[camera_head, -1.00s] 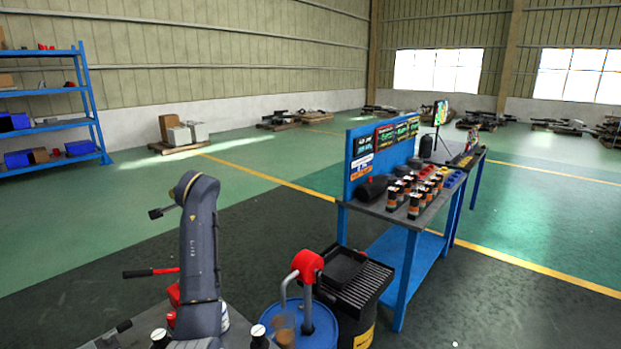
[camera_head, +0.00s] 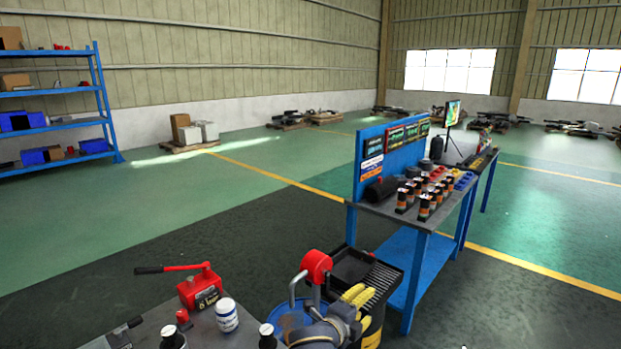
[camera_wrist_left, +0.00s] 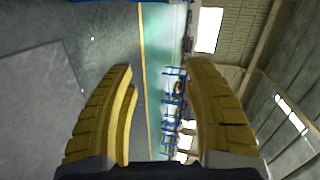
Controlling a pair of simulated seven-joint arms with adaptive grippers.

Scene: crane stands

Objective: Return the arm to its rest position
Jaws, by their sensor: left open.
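My left gripper (camera_head: 356,296) shows at the bottom centre of the head view, with its yellow ribbed fingers just above the black slatted tray. In the left wrist view the two fingers of the left gripper (camera_wrist_left: 160,68) stand wide apart with nothing between them. Part of my left arm (camera_head: 318,334) shows at the bottom edge and hides some of the blue drum (camera_head: 288,316). My right gripper is in neither view.
A grey table (camera_head: 210,330) at the lower left holds a red jack (camera_head: 200,287), a white can (camera_head: 227,316) and dark bottles. A red-headed pump (camera_head: 316,265) stands on the drum. The black tray (camera_head: 352,268) and blue workbench (camera_head: 412,262) are to the right. Open floor lies left.

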